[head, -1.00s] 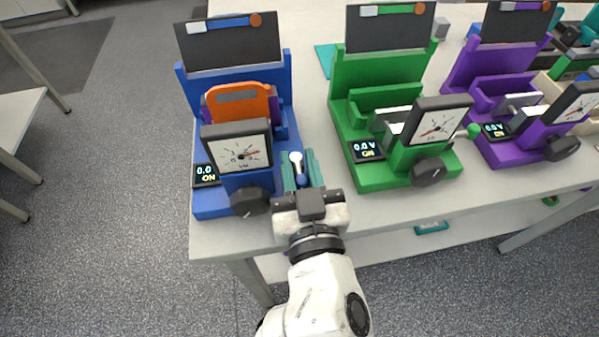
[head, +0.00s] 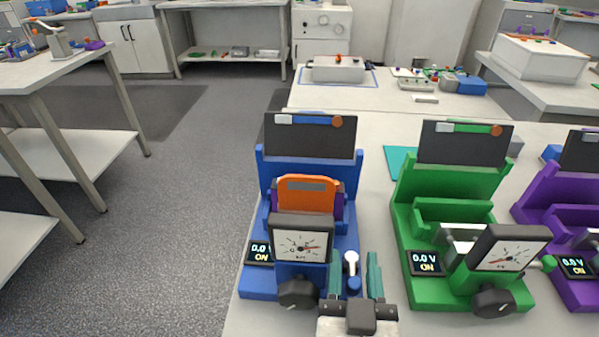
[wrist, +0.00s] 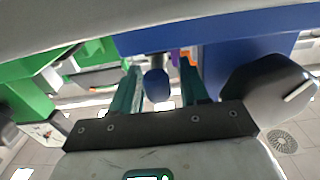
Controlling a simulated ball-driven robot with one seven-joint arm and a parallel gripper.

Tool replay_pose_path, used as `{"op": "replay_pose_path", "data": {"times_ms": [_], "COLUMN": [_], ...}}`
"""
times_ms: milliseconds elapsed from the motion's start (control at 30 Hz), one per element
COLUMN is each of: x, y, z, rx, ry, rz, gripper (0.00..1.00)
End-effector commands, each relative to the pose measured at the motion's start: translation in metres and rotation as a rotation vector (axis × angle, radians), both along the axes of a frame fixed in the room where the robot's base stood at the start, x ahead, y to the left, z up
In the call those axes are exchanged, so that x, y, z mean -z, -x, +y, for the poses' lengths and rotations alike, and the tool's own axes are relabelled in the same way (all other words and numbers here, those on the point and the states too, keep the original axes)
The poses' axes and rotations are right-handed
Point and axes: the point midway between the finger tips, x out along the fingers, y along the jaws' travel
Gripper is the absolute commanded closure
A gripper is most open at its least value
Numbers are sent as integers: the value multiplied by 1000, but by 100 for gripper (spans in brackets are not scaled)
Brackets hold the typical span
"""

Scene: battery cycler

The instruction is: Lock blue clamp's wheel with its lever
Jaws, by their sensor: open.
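The blue clamp (head: 258,285) stands at the near left end of the table and holds an orange-topped block (head: 308,190). A black knob (head: 298,293) is on its front, below the gauge; it also shows in the wrist view (wrist: 268,88). A small lever (head: 351,264) with a pale rounded top and blue lower end is at the clamp's right side; its blue end shows in the wrist view (wrist: 156,86). My gripper (head: 354,262) is open, its teal fingers on either side of the lever with gaps. I cannot tell whether the lever touches the wheel.
A green clamp (head: 425,205) stands close to the right, and a purple clamp (head: 540,200) beyond it. A gauge (head: 302,245) rises just left of my fingers. A teal plate (head: 398,162) lies behind. Open floor is on the left.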

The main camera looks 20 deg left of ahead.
Motion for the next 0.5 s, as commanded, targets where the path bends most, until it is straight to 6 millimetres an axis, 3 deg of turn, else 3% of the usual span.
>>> {"op": "replay_pose_path", "data": {"times_ms": [500], "x": [-5], "y": [-1], "z": [0], "rx": [-110], "ry": [6], "rz": [6], "gripper": [52]}}
